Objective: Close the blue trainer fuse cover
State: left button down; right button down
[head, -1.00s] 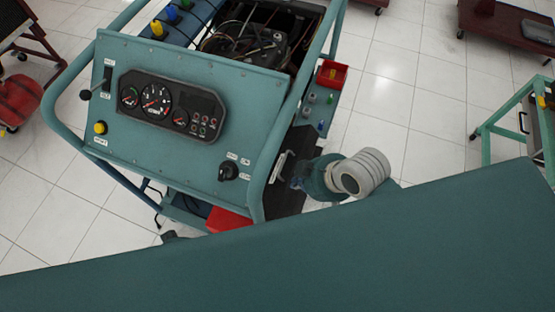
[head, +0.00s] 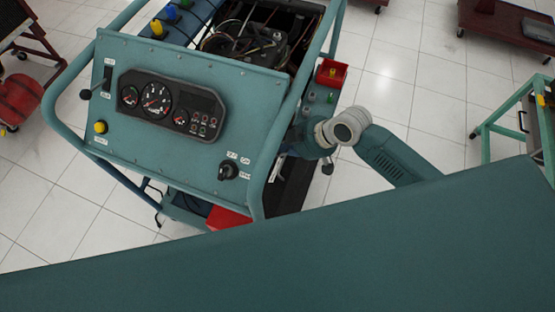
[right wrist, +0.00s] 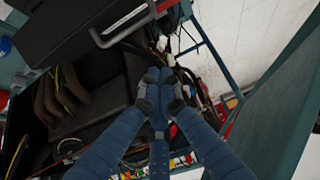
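The blue trainer (head: 190,75) is a teal-blue engine stand with a gauge panel, at the upper left in the head view. I cannot pick out its fuse cover for certain. In the right wrist view, a black box-like part (right wrist: 65,30) with a grey bar (right wrist: 124,22) is at the upper left. My right arm reaches the trainer's right side in the head view, its gripper hidden behind the wrist. In the right wrist view my right gripper (right wrist: 163,80) has its blue fingers drawn together, with nothing visible held, over dark parts and cables. My left gripper is not in view.
A red tray (head: 332,73) sits on the trainer's right side. The tubular frame (head: 275,140) runs close to my right arm. A green-framed cart (head: 500,125) is at the right, with clear tiled floor between. A dark red cart (head: 500,30) stands at the upper right.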

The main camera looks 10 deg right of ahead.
jog(key=x, duration=0.7)
jog(key=d, duration=0.1)
jog(key=s+d+f+p, duration=0.1)
jog(key=s+d+p, duration=0.1)
jog(key=shift+f, duration=0.4)
jog(key=shift+a, duration=0.1)
